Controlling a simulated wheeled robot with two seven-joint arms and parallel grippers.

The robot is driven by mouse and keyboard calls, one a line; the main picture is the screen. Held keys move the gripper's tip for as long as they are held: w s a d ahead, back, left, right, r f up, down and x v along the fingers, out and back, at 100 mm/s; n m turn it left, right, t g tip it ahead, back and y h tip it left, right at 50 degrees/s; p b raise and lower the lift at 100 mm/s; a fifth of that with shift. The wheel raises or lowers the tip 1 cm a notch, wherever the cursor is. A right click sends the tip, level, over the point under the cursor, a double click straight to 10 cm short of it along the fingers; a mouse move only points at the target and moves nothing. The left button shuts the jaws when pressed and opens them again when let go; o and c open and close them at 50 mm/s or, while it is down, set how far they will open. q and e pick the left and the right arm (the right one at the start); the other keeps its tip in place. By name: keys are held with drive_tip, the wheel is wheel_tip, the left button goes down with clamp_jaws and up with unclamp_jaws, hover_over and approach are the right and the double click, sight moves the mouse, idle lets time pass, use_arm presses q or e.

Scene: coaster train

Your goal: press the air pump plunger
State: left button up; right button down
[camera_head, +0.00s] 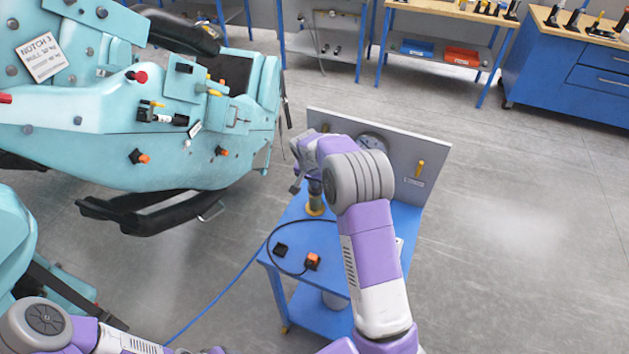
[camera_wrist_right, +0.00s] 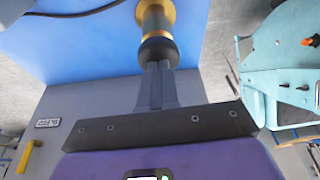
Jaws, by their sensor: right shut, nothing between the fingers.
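The air pump (camera_head: 315,209) stands upright on the blue cart top, with a yellow base. In the right wrist view the pump (camera_wrist_right: 154,18) shows a grey body, gold collar and black plunger knob (camera_wrist_right: 158,51). My right gripper (camera_wrist_right: 158,68) is shut and empty. Its fingertips are right at the knob in that view; I cannot tell whether they touch it. In the head view my right wrist is over the pump and partly hides it and the fingers. My left arm shows at the bottom left, but its gripper is not visible.
The blue cart (camera_head: 268,257) has a grey back panel (camera_head: 436,158) with a round gauge and a yellow handle. A black cable and orange-topped connector (camera_head: 312,262) lie on its top. A teal coaster car (camera_head: 90,150) stands close at the left. Floor at the right is clear.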

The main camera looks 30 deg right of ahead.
drive_tip(key=v, duration=0.1)
drive_tip(key=p+v, duration=0.1)
drive_tip(key=v, duration=0.1)
drive_tip(key=w+p+v, duration=0.1)
drive_tip(key=v, duration=0.1)
drive_tip(key=shift+s+d+r, duration=0.1)
drive_tip(key=shift+d+r, duration=0.05)
drive_tip(key=shift+d, duration=0.2)
drive_tip(key=v, duration=0.9)
drive_tip(key=shift+b, duration=0.3)
drive_tip(key=shift+d, duration=0.1)
